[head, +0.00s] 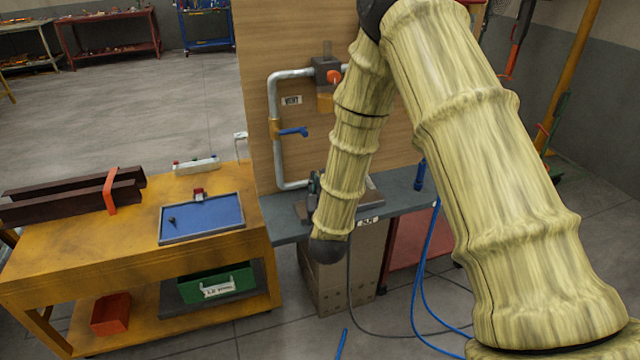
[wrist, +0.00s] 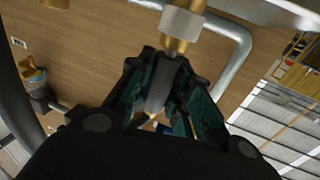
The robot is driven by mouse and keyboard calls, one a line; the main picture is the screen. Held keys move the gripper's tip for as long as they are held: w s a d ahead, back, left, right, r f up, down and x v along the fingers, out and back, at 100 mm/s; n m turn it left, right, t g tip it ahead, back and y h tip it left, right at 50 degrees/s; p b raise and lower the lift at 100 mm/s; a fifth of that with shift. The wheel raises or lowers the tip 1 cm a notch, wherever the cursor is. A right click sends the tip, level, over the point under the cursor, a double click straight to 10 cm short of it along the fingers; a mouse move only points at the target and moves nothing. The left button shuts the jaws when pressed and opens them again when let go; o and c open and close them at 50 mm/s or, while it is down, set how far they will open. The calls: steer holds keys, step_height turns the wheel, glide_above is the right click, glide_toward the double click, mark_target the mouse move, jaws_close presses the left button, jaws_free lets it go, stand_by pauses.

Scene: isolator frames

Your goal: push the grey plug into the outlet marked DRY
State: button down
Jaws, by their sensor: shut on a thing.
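In the wrist view my gripper (wrist: 166,68) is shut on the grey plug (wrist: 158,92), with dark green finger pads on either side of it. A brass fitting (wrist: 174,45) with a light grey collar (wrist: 182,22) lies just beyond the fingertips, roughly in line with the plug. I cannot tell whether the plug touches it or is inside it. In the head view my arm hides most of the gripper; only a small dark part (head: 313,184) shows beside the arm, near the lower pipe. I cannot read a DRY mark in either view.
A grey pipe (head: 278,160) with a blue-handled valve (head: 292,132) runs up the wooden panel (head: 257,95). An orange-knobbed unit (head: 327,71) sits above. A grey bench (head: 285,229) stands below. A blue hose (head: 427,245) hangs to the floor. An orange workbench (head: 110,252) is left.

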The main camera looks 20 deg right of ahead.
steer(key=shift+f, duration=0.4)
stand_by(0.3)
steer(key=c, duration=1.2)
jaws_free()
steer(key=shift+s, duration=0.1)
steer(key=v, duration=1.2)
